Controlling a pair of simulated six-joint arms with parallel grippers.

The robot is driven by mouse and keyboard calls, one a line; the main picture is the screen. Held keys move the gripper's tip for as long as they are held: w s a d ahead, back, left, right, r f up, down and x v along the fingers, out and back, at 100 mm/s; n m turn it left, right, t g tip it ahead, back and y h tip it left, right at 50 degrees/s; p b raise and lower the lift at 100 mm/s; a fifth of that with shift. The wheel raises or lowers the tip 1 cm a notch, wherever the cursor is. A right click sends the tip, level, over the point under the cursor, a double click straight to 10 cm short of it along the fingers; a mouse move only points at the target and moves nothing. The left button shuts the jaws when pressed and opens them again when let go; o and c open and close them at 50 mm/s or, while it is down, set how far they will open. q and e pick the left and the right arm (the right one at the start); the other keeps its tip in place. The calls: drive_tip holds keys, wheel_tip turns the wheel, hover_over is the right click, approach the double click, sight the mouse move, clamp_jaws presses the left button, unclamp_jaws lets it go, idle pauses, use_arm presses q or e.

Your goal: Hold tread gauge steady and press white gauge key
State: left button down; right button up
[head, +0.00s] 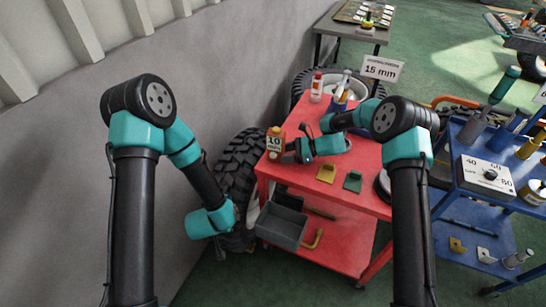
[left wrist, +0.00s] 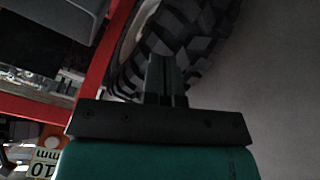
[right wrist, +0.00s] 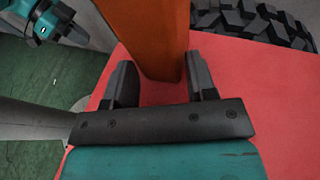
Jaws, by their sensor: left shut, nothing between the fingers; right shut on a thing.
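An orange tread gauge (head: 275,143) with a white "10 mm" face stands at the left end of the red cart top. My right gripper (head: 289,147) is shut on it from the right; in the right wrist view the gauge's orange body (right wrist: 150,35) rises between the fingers (right wrist: 160,82). I cannot make out a separate white key on it. My left gripper's fingers (left wrist: 166,75) are shut and empty, low beside the cart near a tyre. The gauge's "10 mm" label (left wrist: 44,165) shows upside down at the lower left of the left wrist view, apart from the fingers.
The red cart (head: 310,201) carries bottles, a yellow bracket (head: 326,173) and a green bracket (head: 352,181), with a grey bin (head: 282,226) lower down. A large tyre (head: 240,160) stands left of it. A blue cart (head: 470,205) is at right, a grey wall at left.

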sight(273, 155)
use_arm(q)
drive_tip(key=w+d+r+m+t+y, duration=0.2)
drive_tip(key=w+d+r+t+y, duration=0.2)
drive_tip(key=w+d+r+t, duration=0.4)
drive_tip(key=d+r+t+y, duration=0.1)
drive_tip(key=d+r+y, duration=0.4)
drive_tip(key=r, duration=0.1)
drive_tip(key=shift+w+m+t, duration=0.15)
drive_tip(key=shift+m+t, duration=0.15)
drive_tip(key=shift+m, duration=0.1)
drive_tip(key=shift+w, duration=0.15)
drive_tip(key=shift+w+d, duration=0.45)
drive_tip(key=shift+w, duration=0.9)
drive_tip(key=shift+w+d, duration=0.5)
drive_tip(key=shift+w, duration=0.85)
drive_tip(key=shift+w+d, duration=0.45)
drive_tip(key=shift+w, duration=0.9)
drive_tip(key=shift+w+d, duration=0.15)
drive_tip(key=shift+w, duration=0.25)
drive_tip(key=shift+w, duration=0.25)
